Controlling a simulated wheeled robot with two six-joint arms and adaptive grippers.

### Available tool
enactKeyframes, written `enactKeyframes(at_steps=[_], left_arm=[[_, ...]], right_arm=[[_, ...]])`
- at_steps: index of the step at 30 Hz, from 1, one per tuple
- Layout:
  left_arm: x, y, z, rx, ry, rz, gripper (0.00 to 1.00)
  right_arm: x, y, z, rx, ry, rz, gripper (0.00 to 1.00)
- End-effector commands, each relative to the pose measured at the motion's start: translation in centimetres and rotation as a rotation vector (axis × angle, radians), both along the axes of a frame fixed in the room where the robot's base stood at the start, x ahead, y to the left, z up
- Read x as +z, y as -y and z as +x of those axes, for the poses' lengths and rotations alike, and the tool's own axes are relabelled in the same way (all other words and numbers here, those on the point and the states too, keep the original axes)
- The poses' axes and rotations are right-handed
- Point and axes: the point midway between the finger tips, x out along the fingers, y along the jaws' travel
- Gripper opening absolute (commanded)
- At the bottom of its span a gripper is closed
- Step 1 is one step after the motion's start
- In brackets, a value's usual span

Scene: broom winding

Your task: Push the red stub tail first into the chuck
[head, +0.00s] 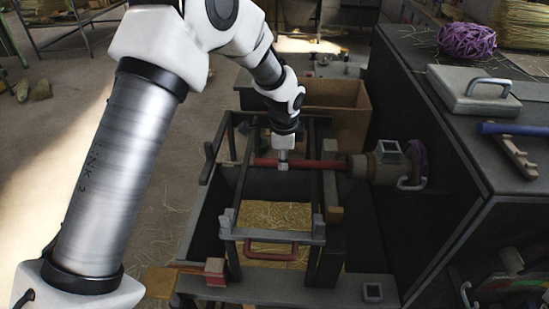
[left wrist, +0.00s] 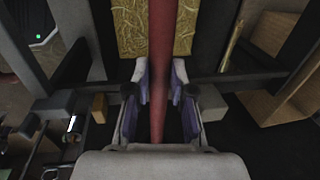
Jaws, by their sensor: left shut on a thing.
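The red stub (head: 318,166) is a long red bar. It lies level across the dark frame in the head view, and it runs up the middle of the left wrist view (left wrist: 161,35). My left gripper (head: 283,163) comes down from above and is shut around the stub left of its middle. In the left wrist view the gripper's fingers (left wrist: 160,75) stand on either side of the bar. The chuck (head: 385,170) is the round grey-brown part to the right, in line with the stub. The stub's right end reaches the chuck's near side; I cannot tell whether it is inside. My right gripper is out of view.
The dark frame (head: 228,190) stands around the stub, with straw (head: 272,216) below and a red handle (head: 271,250) in front. A brown box (head: 345,105) stands behind. The dark bench (head: 440,140) on the right carries purple twine (head: 467,40) and a grey lidded case (head: 470,88).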

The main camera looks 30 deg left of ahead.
Motion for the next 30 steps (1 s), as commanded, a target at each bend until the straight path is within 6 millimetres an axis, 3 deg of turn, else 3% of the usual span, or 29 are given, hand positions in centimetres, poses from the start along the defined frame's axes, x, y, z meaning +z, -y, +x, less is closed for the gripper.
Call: enactKeyframes(at_steps=[21,30], left_arm=[[0.2,5.3,2.6,-0.002,0.0,0.002,0.0],[0.0,6.3,3.0,0.0,0.0,0.0,0.0]], right_arm=[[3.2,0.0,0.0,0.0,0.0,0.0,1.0],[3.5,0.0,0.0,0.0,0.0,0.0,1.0]])
